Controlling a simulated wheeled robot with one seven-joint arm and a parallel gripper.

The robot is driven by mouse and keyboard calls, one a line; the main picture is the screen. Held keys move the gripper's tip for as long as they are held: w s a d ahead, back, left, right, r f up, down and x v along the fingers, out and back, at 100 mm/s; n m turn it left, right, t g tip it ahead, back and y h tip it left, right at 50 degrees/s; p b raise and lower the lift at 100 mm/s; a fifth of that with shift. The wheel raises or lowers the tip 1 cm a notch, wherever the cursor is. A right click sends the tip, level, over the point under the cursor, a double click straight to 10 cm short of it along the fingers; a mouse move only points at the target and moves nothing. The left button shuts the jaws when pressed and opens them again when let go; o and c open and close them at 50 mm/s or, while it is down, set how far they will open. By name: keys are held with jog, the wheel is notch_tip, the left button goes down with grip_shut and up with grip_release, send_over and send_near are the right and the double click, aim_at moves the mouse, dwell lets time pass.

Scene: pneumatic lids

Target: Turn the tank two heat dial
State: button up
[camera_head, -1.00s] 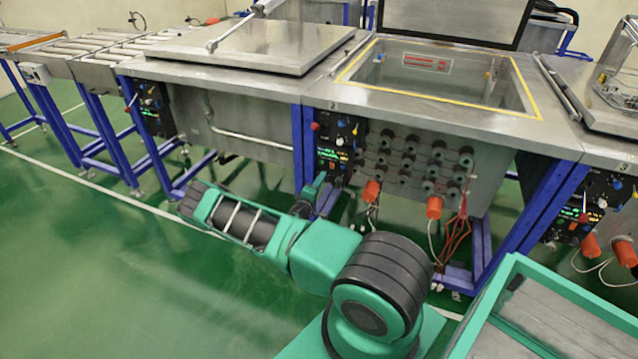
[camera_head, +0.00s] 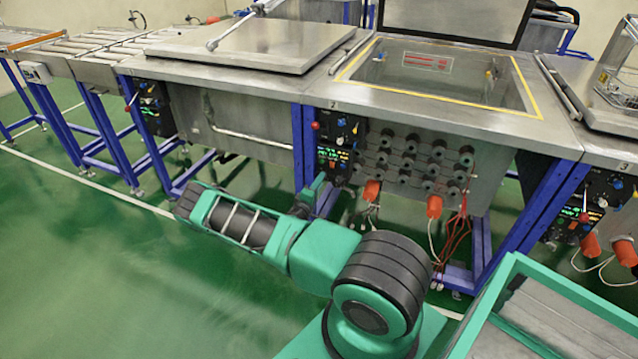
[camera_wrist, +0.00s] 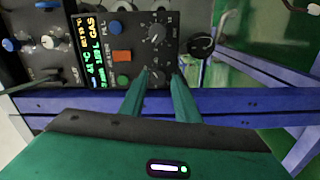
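The control panel (camera_head: 340,140) of the middle, open tank (camera_head: 430,75) is at that tank's left front; I cannot read the tank number for sure. In the wrist view the panel shows a lit display (camera_wrist: 92,50), an upper black dial (camera_wrist: 156,34) and a lower black dial (camera_wrist: 155,72). I cannot tell from the labels which dial sets heat. My gripper (camera_wrist: 158,76) is open, its two green fingers apart, with the lower dial between or just beyond the fingertips. Contact is unclear. In the head view my gripper (camera_head: 320,184) is small, just below the panel.
A black round knob (camera_wrist: 201,45) sits right of the panel. A blue frame beam (camera_wrist: 250,103) runs across under my fingers. Orange connectors (camera_head: 372,190) and red cables (camera_head: 457,228) hang below the tank front. Open green floor (camera_head: 90,250) lies at the left.

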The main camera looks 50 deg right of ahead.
jog(key=v, duration=0.9)
jog(key=shift+a, duration=0.2)
jog(key=s+r+m+g+y, duration=0.3)
jog(key=s+r+m+g, duration=0.25)
jog(key=r, duration=0.35)
jog(key=s+r+m+g+y, duration=0.3)
jog(key=s+r+m+g, duration=0.25)
jog(key=r, duration=0.35)
jog(key=s+a+r+n+t+y, duration=0.1)
jog(key=s+a+r+t+y, duration=0.3)
jog(key=s+a+r+y, duration=0.6)
jog(key=s+a+r, duration=0.9)
jog(key=s+a, duration=0.1)
jog(key=s, duration=0.1)
jog(key=shift+s+n+y, duration=0.3)
jog(key=shift+n+y, duration=0.1)
jog(key=shift+a, duration=0.15)
